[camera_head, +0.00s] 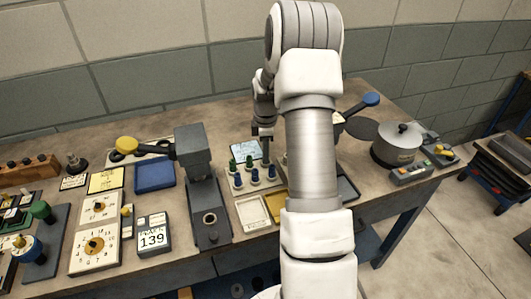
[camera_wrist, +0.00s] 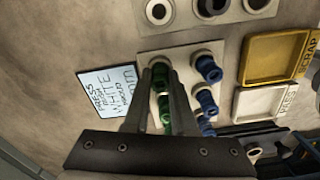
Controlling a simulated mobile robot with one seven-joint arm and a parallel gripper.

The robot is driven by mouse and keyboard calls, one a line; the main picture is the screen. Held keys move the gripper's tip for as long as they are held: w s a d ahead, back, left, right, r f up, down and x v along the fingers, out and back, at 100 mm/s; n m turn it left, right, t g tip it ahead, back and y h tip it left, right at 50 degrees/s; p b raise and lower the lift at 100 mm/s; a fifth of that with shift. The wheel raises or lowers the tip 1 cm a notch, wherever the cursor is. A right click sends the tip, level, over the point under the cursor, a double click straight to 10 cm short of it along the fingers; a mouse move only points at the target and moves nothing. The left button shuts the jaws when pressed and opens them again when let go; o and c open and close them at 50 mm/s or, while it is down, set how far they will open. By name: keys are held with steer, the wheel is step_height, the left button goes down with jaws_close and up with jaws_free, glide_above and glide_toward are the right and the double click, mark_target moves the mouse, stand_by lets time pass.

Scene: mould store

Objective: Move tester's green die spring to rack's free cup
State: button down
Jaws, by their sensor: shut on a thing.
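My gripper (camera_wrist: 160,72) is shut on a green die spring (camera_wrist: 160,85), whose top shows between the fingers in the wrist view. It is at one end cup of the rack's green row; I cannot tell whether the spring is seated or just above. The pale rack (camera_wrist: 185,57) holds other green springs, partly hidden by the fingers, and a row of blue springs (camera_wrist: 207,68). In the head view my gripper (camera_head: 266,138) is over the back right of the rack (camera_head: 253,187). The grey lever press (camera_head: 195,150), seemingly the tester, has an empty-looking round seat (camera_head: 210,218).
A printed card (camera_wrist: 110,95) lies beside the rack. A yellow scrap tray (camera_wrist: 278,58) and a white tray (camera_wrist: 262,103) are on the other side. A pale block with dark round cups (camera_wrist: 232,10) is close by. A readout box (camera_head: 152,238) stands left of the press.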

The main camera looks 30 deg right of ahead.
steer(key=shift+c, duration=1.3)
jaws_free()
steer(key=shift+r, duration=0.1)
steer(key=shift+r+p, duration=2.55)
steer(key=shift+r, duration=1.15)
